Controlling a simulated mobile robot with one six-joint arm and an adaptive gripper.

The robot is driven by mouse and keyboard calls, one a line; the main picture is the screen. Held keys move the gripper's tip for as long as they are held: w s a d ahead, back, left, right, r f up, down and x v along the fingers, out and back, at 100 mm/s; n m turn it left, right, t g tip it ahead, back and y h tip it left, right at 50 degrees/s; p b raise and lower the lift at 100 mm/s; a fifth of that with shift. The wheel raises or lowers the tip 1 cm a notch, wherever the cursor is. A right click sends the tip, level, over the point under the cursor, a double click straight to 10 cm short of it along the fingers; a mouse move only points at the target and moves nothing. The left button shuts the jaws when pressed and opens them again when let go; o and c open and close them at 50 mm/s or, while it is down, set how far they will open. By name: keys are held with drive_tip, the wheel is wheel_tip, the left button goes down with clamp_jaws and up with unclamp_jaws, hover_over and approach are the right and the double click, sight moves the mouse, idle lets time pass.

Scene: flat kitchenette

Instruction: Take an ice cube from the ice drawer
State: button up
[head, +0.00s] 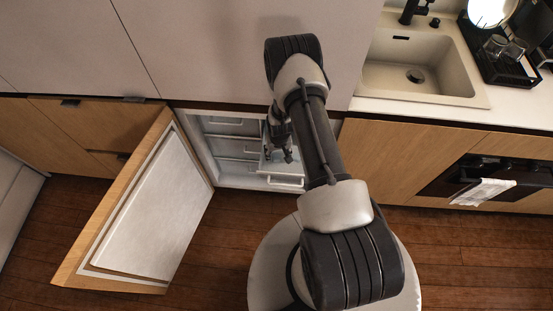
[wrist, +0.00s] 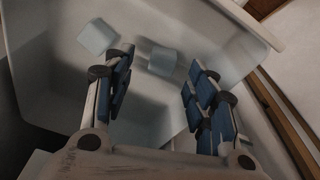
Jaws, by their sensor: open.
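In the wrist view two pale blue ice cubes lie in the white ice drawer (wrist: 262,24). One ice cube (wrist: 97,37) is at the left, just beyond my left finger. The other ice cube (wrist: 162,60) lies ahead of the gap between my fingers. My gripper (wrist: 160,80) is open and empty, its blue-padded fingers reaching into the drawer. In the head view my gripper (head: 282,150) points down over the pulled-out ice drawer (head: 286,183). The cubes cannot be made out there, and my arm hides part of the drawer.
The freezer door (head: 150,215) stands wide open at the left. Other closed drawers (head: 232,145) sit inside the freezer (head: 200,150). A counter with a sink (head: 420,65) and an oven with a towel (head: 484,191) are at the right. The wooden floor in front is clear.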

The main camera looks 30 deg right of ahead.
sight(276, 157)
drive_tip(key=f, duration=0.2)
drive_tip(key=f+b, duration=0.1)
drive_tip(key=shift+w+f, duration=0.35)
drive_tip(key=shift+w, duration=0.05)
drive_tip(key=c, duration=0.9)
